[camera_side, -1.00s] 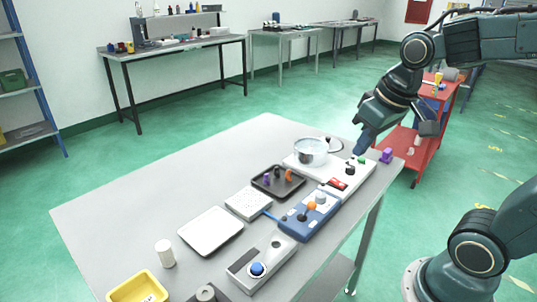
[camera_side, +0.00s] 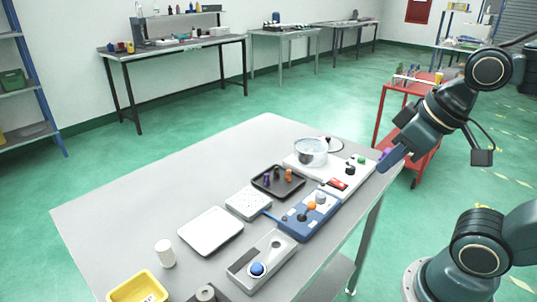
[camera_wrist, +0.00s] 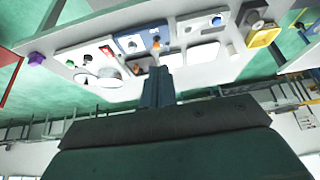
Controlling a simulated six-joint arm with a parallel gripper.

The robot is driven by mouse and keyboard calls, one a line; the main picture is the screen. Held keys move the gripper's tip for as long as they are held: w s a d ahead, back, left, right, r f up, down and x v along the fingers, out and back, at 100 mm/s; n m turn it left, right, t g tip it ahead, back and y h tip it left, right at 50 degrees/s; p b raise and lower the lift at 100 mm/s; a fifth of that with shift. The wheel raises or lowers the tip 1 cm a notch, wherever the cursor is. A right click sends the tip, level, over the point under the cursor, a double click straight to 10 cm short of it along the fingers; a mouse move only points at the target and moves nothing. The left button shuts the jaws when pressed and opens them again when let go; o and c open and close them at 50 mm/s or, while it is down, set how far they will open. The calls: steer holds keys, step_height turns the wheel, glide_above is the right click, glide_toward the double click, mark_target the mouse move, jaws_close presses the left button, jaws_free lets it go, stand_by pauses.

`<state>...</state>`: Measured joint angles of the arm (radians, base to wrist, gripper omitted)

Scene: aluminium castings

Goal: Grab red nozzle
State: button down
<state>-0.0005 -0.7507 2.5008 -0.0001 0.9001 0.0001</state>
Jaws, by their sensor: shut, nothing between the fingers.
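I cannot make out a clearly red nozzle. A black tray (camera_side: 296,189) on the grey table holds a purple piece (camera_side: 267,179), a dark, possibly dark red piece (camera_side: 277,172) and an orange piece (camera_side: 288,174). My gripper (camera_side: 383,166) is shut and empty, above the table's right edge, to the right of the tray and apart from it. In the wrist view my gripper (camera_wrist: 158,72) points toward the table, and its fingers hide part of what lies behind them.
A white board (camera_side: 352,178) carries a clear bowl (camera_side: 311,148), a red label-like piece (camera_side: 337,184) and small knobs. A blue fixture (camera_side: 322,217), a white tray (camera_side: 209,231) and a yellow bin (camera_side: 138,289) stand nearer. A purple piece (camera_wrist: 37,58) sits near the table's corner.

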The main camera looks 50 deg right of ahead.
stand_by(0.3)
steer(key=c, duration=1.2)
jaws_free()
steer(key=w+d+r+n+g, duration=0.1)
steer(key=w+d+r+n, duration=0.15)
steer(key=w, duration=0.55)
steer(key=w+d+r+n+g, duration=0.1)
steer(key=w+d+n, duration=0.1)
steer(key=w+d, duration=0.35)
steer(key=w+d+r+n+g, duration=0.1)
steer(key=w+r+n, duration=0.1)
steer(key=w, duration=0.7)
steer(key=w+d+f+n, duration=0.2)
steer(key=w+d+f, duration=0.1)
steer(key=d+f, duration=0.2)
steer(key=w+d+f+n+g, duration=0.1)
steer(key=w+d+f, duration=0.3)
steer(key=d, duration=0.5)
steer(key=w+d+f+n+g+y, duration=0.1)
steer(key=w+d+f+n, duration=0.2)
steer(key=d+f, duration=0.3)
steer(key=shift+w+d+n, duration=0.3)
steer(key=shift+d+n, duration=0.25)
steer(key=shift+d, duration=0.3)
